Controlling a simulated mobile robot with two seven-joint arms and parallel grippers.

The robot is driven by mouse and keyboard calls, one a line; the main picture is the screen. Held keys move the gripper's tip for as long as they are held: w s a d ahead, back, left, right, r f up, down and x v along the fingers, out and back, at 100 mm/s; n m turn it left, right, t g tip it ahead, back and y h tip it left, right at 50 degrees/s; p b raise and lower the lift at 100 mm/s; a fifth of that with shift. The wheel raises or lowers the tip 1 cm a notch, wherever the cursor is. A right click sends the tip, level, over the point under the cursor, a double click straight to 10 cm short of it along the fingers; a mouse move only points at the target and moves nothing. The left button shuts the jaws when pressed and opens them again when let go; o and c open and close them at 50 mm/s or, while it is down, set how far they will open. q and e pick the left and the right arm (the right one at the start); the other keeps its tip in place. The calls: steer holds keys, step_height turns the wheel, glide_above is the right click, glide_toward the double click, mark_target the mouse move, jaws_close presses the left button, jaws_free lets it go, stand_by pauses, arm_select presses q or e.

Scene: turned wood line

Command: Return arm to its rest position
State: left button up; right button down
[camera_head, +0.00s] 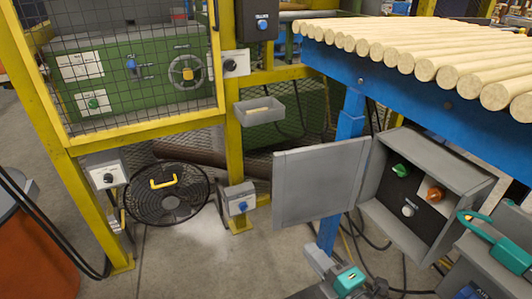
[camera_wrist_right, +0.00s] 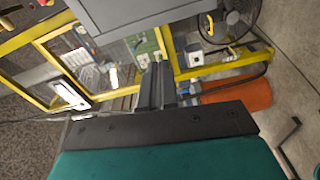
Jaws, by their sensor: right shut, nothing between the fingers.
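My right gripper (camera_head: 312,250) is low in the head view, below the open grey door of the control box. Its grey fingers point up and left, away from its teal and dark body. In the right wrist view the two dark fingers (camera_wrist_right: 155,72) stand together beyond the black palm, shut with nothing between them. The grey door (camera_head: 320,180) hangs open to the left of the control box (camera_head: 405,200), which shows a green knob, an orange knob and a pale button. The door also shows at the top of the wrist view (camera_wrist_right: 130,14). My left gripper is not in view.
A blue-framed table (camera_head: 400,82) carrying several wooden rods stands above the box. A yellow mesh guard (camera_head: 40,90) encloses a green machine at left. A black fan (camera_head: 166,194) and an orange bin (camera_head: 40,262) stand on the floor. Open floor (camera_head: 185,262) lies at centre left.

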steer(key=s+d+f+m+g+h, duration=0.2)
steer(key=s+f+m+g+h, duration=0.5)
steer(key=m, duration=1.1)
arm_select(q)
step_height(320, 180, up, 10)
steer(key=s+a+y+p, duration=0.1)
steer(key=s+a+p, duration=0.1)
steer(key=p, duration=1.2)
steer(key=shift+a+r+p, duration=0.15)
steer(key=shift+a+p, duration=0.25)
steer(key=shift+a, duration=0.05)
arm_select(e)
steer(key=s+d+r+m+t+y, duration=0.1)
steer(key=s+r, duration=0.3)
steer(key=r, duration=0.7)
steer(key=shift+s+d+t, duration=0.2)
steer(key=shift+d+t, duration=0.2)
steer(key=shift+d, duration=0.3)
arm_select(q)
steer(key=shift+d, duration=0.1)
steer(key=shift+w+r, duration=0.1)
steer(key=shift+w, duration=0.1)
